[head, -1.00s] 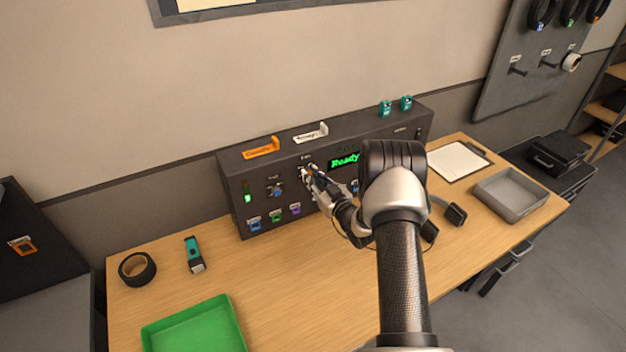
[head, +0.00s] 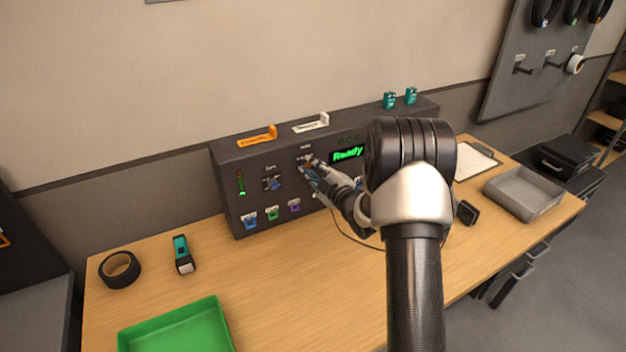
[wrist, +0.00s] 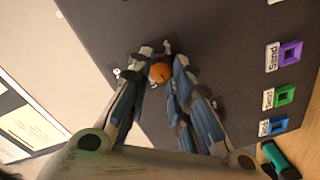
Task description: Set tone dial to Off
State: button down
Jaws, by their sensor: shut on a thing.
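A dark control panel (head: 225,175) stands at the back of the desk. My gripper (head: 309,168) is at its front face, at the dial right of the blue dial (head: 272,183). In the wrist view, an orange round dial knob (wrist: 160,72) sits between the fingertips of my gripper (wrist: 158,76), and the fingers are closed around it. Small white marks surround the knob, but their words are too small to read. The fingers hide part of the dial, and I cannot read its pointer setting or the label above it.
A green "Ready" display (head: 348,153) is right of the gripper. Blue, green and purple sockets line the panel's lower edge, with the purple socket (wrist: 290,54) near in the wrist view. Black tape (head: 119,269), a teal tool (head: 183,254) and a green tray (head: 180,325) lie front left.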

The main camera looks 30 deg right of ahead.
jog(key=n, duration=0.1)
jog(key=n+b, duration=0.1)
jog(key=shift+f+n+b, duration=0.2)
jog(key=shift+n+b, duration=0.1)
jog(key=shift+r+n+h, duration=0.15)
jog(key=shift+n+h, duration=0.15)
jog(key=shift+n, duration=1.6)
jog(key=c, duration=1.4)
grip_release()
jog(key=s, duration=0.8)
jog(key=s+r, duration=0.1)
jog(key=s, duration=0.3)
jog(key=shift+d, duration=0.15)
